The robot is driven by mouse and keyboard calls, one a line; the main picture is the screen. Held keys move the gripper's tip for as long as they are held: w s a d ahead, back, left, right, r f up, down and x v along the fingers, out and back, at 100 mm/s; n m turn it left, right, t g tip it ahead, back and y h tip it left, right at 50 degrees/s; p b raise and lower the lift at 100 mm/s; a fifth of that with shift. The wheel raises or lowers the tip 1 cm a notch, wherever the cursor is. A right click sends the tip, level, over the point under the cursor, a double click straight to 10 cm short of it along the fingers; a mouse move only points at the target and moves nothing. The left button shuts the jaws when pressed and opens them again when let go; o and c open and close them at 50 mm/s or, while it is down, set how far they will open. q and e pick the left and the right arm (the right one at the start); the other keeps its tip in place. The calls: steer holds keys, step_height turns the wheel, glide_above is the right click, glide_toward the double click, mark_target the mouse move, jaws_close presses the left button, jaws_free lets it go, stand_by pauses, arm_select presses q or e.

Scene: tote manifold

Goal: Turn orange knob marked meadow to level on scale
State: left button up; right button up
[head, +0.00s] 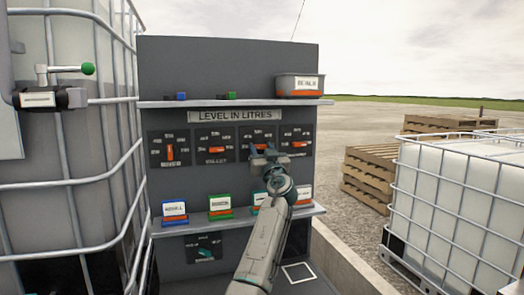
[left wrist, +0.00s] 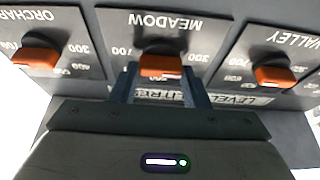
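The orange meadow knob (left wrist: 162,64) sits on a dark dial plate (left wrist: 190,28) marked MEADOW, upside down in the left wrist view. Its bar lies roughly level across the dial. In the head view my left gripper (head: 266,152) is at this dial in the panel's row and mostly hides it. My left gripper (left wrist: 160,82) has one finger on each side of the knob, with slight gaps showing, so it looks open; contact is not clear. My right gripper is not in view.
The orchard knob (left wrist: 37,54) and valley knob (left wrist: 272,75) flank the meadow dial closely. A shelf (head: 240,217) with several coloured label holders lies below the dials; an upper shelf (head: 250,102) holds a grey bin (head: 298,84). A caged tank (head: 100,160) stands left.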

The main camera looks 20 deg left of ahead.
arm_select(q)
steer(key=shift+m, duration=0.5)
steer(key=m+h+p, duration=0.1)
steer(key=m, duration=0.1)
steer(key=shift+r+m+t+h+p, duration=0.1)
steer(key=shift+m+t+h+p, duration=0.2)
steer(key=shift+m+t+h, duration=0.1)
steer(key=m+h+p, duration=0.1)
steer(key=m+p, duration=0.2)
steer(key=m+h+p, duration=0.1)
steer(key=m+p, duration=0.1)
steer(key=shift+a+r+t+h, duration=0.1)
steer(key=shift+r+t+h, duration=0.2)
steer(key=m+h+p, duration=0.2)
steer(key=m+p, duration=0.2)
steer(key=p, duration=0.3)
steer(key=m+g+h+p, duration=0.1)
steer(key=m+p, duration=0.3)
steer(key=p, duration=0.2)
steer(key=shift+s+m+h+p, duration=0.1)
steer(key=shift+m+h+p, duration=0.2)
steer(key=shift+h+p, duration=0.1)
steer(key=shift+f+m+p, duration=0.2)
steer(key=shift+m+p, duration=0.25)
steer(key=shift+m, duration=0.45)
steer(key=shift+f+m+g+h, duration=0.1)
steer(key=shift+m+g+h, duration=0.2)
steer(key=shift+m+g, duration=0.8)
steer(key=shift+m+t, duration=0.3)
steer(key=shift+m, duration=0.3)
